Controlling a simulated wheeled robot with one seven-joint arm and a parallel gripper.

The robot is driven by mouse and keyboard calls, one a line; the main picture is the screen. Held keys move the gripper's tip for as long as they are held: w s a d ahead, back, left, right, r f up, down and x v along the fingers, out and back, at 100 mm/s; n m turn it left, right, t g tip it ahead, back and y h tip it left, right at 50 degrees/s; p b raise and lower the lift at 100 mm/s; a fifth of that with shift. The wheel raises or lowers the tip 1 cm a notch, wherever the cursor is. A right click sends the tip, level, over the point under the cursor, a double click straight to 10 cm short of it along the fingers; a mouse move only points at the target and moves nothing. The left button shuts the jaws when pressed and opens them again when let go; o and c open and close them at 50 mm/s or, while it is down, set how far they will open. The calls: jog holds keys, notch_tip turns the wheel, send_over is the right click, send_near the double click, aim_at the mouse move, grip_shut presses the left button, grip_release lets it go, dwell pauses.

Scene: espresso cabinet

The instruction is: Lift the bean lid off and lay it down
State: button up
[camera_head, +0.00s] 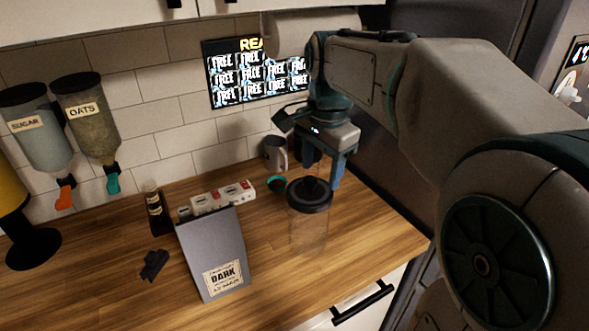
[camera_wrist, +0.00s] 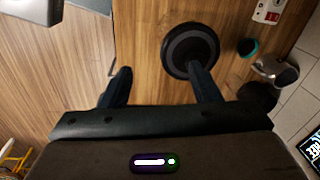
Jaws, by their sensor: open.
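The bean lid (camera_head: 310,193) is round and black with a raised knob, and it sits on top of a clear jar (camera_head: 308,232) standing on the wooden counter. My gripper (camera_head: 324,168) is just above and behind the lid in the head view, with its fingers pointing down. In the wrist view my gripper (camera_wrist: 160,72) is open with nothing between its fingers. The lid (camera_wrist: 190,48) lies off to the right there, and the right fingertip overlaps its edge. I cannot tell whether that finger touches it.
A dark bag labelled DARK (camera_head: 212,255) stands left of the jar. A grey mug (camera_head: 275,153), a small teal-rimmed bowl (camera_head: 277,184) and a white box strip (camera_head: 222,196) are behind. A dark bottle (camera_head: 156,212) stands farther left. Counter between bag and front edge is clear.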

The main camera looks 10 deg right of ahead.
jog(key=w+r+m+g, duration=0.1)
jog(key=w+r+m, duration=0.3)
jog(key=w+m, duration=0.25)
jog(key=p, duration=0.1)
send_over(310, 179)
jog(key=f, duration=0.7)
jog(key=shift+s+a+f, duration=0.15)
jog(key=shift+s+f, duration=0.25)
jog(key=shift+w+f+p, duration=0.2)
jog(key=shift+f+p, duration=0.15)
jog(key=shift+f, duration=1)
jog(key=shift+w+f+p, duration=0.15)
jog(key=shift+f+p, duration=0.15)
jog(key=shift+f, duration=1.05)
